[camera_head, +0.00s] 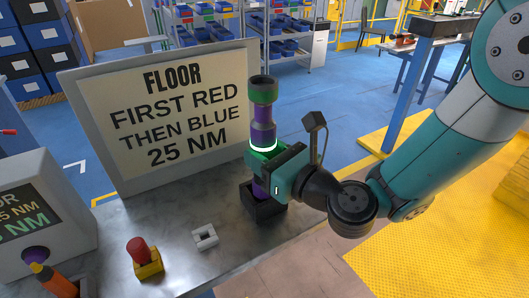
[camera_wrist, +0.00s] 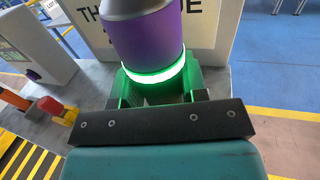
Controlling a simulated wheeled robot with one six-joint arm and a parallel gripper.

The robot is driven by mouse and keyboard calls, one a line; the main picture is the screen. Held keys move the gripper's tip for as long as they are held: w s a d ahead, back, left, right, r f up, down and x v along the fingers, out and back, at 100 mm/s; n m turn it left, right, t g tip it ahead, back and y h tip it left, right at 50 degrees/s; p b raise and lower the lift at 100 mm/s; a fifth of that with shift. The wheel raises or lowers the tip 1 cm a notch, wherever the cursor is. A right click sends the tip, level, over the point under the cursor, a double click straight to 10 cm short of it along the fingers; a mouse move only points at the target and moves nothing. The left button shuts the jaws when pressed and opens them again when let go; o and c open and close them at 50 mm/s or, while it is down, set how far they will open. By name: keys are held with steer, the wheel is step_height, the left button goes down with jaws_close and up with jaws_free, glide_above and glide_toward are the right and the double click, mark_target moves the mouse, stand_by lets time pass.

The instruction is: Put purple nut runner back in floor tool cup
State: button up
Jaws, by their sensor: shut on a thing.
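The purple nut runner (camera_head: 263,132) stands upright, with a dark grey and green top and a glowing green ring. It also shows close up in the wrist view (camera_wrist: 145,40). My gripper (camera_head: 267,162) is shut around its body just below the ring. In the wrist view my gripper (camera_wrist: 160,88) has a green-lit finger on each side of it. The floor tool cup (camera_head: 265,210), a black square cup on the grey table, is directly under the runner. The runner's purple lower end reaches into the cup's mouth; how deep it sits is hidden.
A sign board (camera_head: 165,120) reading "FLOOR FIRST RED THEN BLUE 25 NM" stands close behind and left. A white square frame (camera_head: 205,237), a red-topped piece in a yellow holder (camera_head: 147,268), an orange tool (camera_head: 55,280) and a grey display box (camera_head: 40,215) are further left.

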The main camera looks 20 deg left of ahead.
steer(key=shift+f+b, duration=1.15)
steer(key=shift+f, duration=0.15)
steer(key=o, duration=1.3)
steer(key=shift+f, duration=0.1)
steer(key=shift+s+d, duration=0.1)
steer(key=shift+b+v, duration=0.8)
steer(key=shift+b, duration=0.45)
steer(key=b+v, duration=0.4)
steer(key=v, duration=0.1)
